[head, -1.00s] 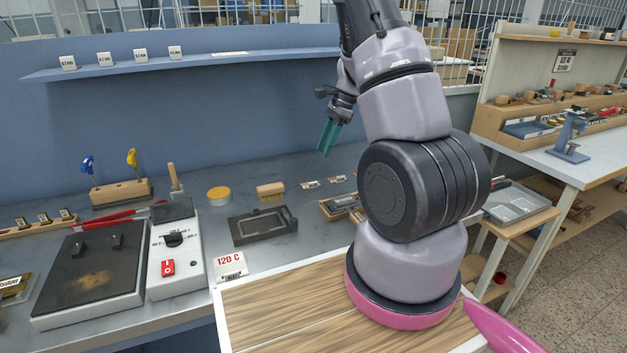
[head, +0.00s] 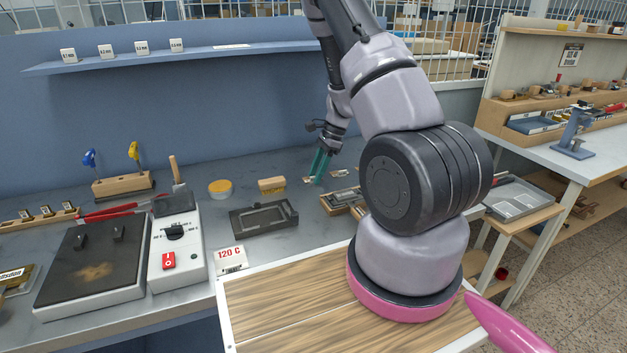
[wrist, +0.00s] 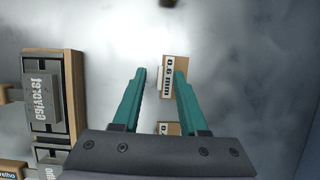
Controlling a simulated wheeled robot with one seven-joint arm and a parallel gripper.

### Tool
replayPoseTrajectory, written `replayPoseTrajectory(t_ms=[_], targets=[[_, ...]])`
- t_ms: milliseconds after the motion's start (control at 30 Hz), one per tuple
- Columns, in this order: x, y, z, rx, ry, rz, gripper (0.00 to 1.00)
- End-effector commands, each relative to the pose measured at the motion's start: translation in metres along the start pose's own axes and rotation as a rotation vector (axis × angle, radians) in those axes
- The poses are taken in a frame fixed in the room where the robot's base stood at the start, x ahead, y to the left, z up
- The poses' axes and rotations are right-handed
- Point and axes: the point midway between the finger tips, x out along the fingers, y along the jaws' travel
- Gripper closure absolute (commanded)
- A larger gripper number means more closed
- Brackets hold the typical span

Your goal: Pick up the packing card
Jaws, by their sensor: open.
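A small tan card with a white label reading 0.6 mm (wrist: 172,85) lies flat on the grey bench between and below my fingertips in the wrist view. A second similar card (wrist: 170,128) is partly hidden behind my gripper's body there. In the head view the two cards show as a left card (head: 307,181) and a right card (head: 339,173) near the back of the bench. My gripper (head: 317,180) points down over the left card, its teal fingers open and empty. The fingers also show in the wrist view (wrist: 161,74); the right one overlaps the card's edge.
A wooden tray with metal type (wrist: 53,92) lies close to the left in the wrist view. A wooden block (head: 271,185), a yellow-lidded tin (head: 220,187) and a dark metal frame (head: 263,218) stand left of my gripper in the head view. Bare bench lies right in the wrist view.

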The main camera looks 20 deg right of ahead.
Motion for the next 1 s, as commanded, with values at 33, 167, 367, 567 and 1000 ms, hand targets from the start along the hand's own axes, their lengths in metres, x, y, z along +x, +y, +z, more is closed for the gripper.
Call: replayPoseTrajectory(t_ms=[33, 167, 367, 567, 1000], targets=[[0.001, 0.000, 0.000, 0.000, 0.000, 0.000, 0.57], [0.000, 0.000, 0.000, 0.000, 0.000, 0.000, 0.57], [0.000, 0.000, 0.000, 0.000, 0.000, -0.001, 1.00], [0.000, 0.000, 0.000, 0.000, 0.000, -0.001, 1.00], [-0.041, -0.001, 0.017, -0.004, -0.001, -0.006, 1.00]])
